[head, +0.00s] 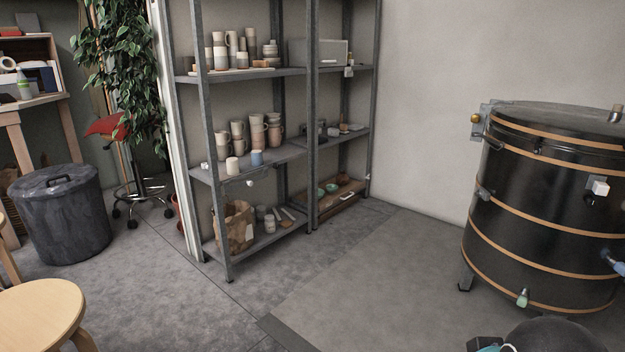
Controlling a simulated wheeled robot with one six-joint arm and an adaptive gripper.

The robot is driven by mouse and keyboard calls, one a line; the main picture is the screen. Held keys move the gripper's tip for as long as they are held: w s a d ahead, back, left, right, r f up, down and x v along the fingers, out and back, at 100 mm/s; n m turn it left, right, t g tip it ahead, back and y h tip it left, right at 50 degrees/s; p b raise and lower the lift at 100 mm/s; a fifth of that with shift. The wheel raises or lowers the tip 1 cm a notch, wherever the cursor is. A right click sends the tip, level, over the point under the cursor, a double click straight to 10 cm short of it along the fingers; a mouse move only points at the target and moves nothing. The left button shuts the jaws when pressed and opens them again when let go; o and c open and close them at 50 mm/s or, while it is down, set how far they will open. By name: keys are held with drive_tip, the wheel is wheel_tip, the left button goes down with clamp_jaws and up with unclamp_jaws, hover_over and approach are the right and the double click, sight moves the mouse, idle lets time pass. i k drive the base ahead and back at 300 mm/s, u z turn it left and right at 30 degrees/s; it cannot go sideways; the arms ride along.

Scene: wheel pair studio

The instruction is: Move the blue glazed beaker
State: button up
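The blue glazed beaker (257,158) is a small blue cup on the middle shelf of the grey metal rack (205,174), near its front edge. A white cup (232,165) stands just left of it, and taller mugs (257,131) stand behind it. My gripper's fingers do not show. A dark rounded part at the bottom right edge seems to be part of my arm, well away from the beaker.
A black kiln (545,215) with copper-coloured bands stands at the right. A round wooden stool (40,318) is at the lower left, with a dark lidded bin (62,215) behind it. The grey floor (340,285) before the rack is clear.

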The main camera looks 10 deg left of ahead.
sight(257, 154)
drive_tip(key=u, duration=0.45)
drive_tip(key=i, duration=0.95)
drive_tip(key=u, duration=0.5)
drive_tip(key=i, duration=2.15)
drive_tip(key=u, duration=0.25)
